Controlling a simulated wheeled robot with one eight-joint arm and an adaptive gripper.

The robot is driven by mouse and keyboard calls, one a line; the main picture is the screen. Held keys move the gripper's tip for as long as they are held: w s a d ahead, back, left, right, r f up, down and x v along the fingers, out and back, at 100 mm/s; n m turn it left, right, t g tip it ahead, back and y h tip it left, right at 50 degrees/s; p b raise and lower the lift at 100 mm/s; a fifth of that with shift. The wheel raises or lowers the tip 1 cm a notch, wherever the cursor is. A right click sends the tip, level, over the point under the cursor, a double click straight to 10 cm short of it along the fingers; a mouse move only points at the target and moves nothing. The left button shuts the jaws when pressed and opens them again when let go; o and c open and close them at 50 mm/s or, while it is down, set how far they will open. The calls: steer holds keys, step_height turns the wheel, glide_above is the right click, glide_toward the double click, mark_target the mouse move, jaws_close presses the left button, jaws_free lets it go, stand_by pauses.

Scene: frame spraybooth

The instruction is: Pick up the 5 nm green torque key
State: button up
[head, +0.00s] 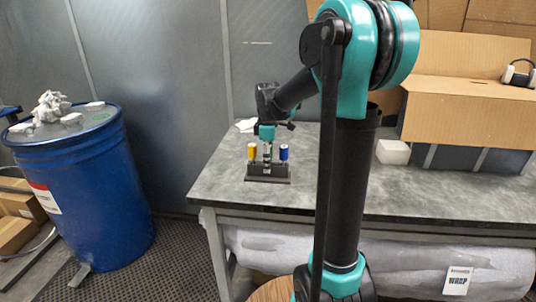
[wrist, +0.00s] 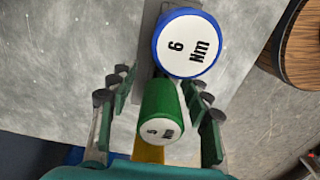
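The green torque key (wrist: 162,106), its pale cap marked 5 Nm, stands between the two fingers of my gripper (wrist: 161,88) in the wrist view. The fingers are open, with a narrow gap on each side of the key. In the head view my gripper (head: 268,134) points down over the middle of a dark rack (head: 267,172) on the table. The green key shows there only as a small part below my gripper.
The blue 6 Nm key (wrist: 187,43) stands close beside the green one; it is at the rack's right (head: 284,152). A yellow key (head: 252,151) is at the left. The grey table (head: 225,185) is clear around the rack. A blue drum (head: 85,190) stands left.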

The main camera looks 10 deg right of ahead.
jaws_close()
